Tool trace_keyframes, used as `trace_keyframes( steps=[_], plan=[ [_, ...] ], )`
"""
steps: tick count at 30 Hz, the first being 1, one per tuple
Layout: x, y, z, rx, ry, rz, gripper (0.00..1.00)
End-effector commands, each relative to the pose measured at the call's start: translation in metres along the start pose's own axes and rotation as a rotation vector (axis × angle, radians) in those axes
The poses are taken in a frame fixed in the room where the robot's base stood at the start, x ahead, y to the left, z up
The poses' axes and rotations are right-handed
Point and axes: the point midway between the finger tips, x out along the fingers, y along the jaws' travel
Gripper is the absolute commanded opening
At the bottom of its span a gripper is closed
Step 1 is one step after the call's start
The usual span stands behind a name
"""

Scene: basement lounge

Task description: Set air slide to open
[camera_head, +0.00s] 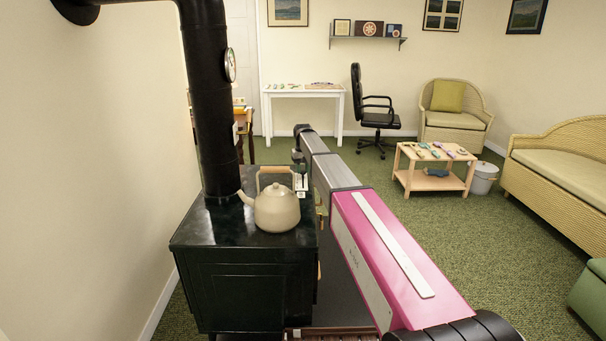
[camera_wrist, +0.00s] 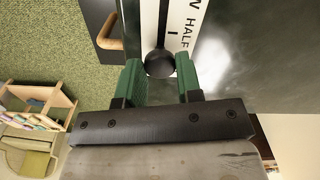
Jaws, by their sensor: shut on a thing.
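The air slide shows in the wrist view as a round black knob (camera_wrist: 158,64) on a white label plate (camera_wrist: 190,40). The plate has a slot and lettering that includes "HALF", beside the knob, and a partly cut-off word ending in "W". My gripper (camera_wrist: 161,72) has its green fingers on either side of the knob and is shut on it. In the head view my gripper (camera_head: 298,165) is small and partly hidden at the far end of my arm, by the black stove (camera_head: 245,285). The knob cannot be made out there.
A cream kettle (camera_head: 277,210) stands on the stove top, close left of my arm. The black flue pipe (camera_head: 210,100) rises behind it. A wooden handle (camera_wrist: 110,32) is near my gripper.

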Motion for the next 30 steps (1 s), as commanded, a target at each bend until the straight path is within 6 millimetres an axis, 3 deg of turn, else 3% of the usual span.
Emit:
trace_keyframes(
  steps=[1, 3, 12, 13, 15, 24, 30],
  plan=[
    [0.0, 0.003, -0.017, 0.001, -0.001, -0.001, 0.0],
    [0.0, 0.005, -0.024, 0.0, -0.001, -0.001, 0.0],
    [-0.001, 0.006, -0.025, 0.0, 0.006, 0.0, 0.0],
    [-0.001, 0.006, -0.026, 0.0, 0.006, 0.0, 0.42],
    [-0.001, 0.006, -0.025, 0.0, 0.006, 0.0, 0.58],
    [-0.002, 0.006, -0.024, 0.0, 0.002, 0.0, 0.58],
    [-0.023, 0.006, -0.024, 0.0, 0.003, 0.0, 0.58]
  ],
)
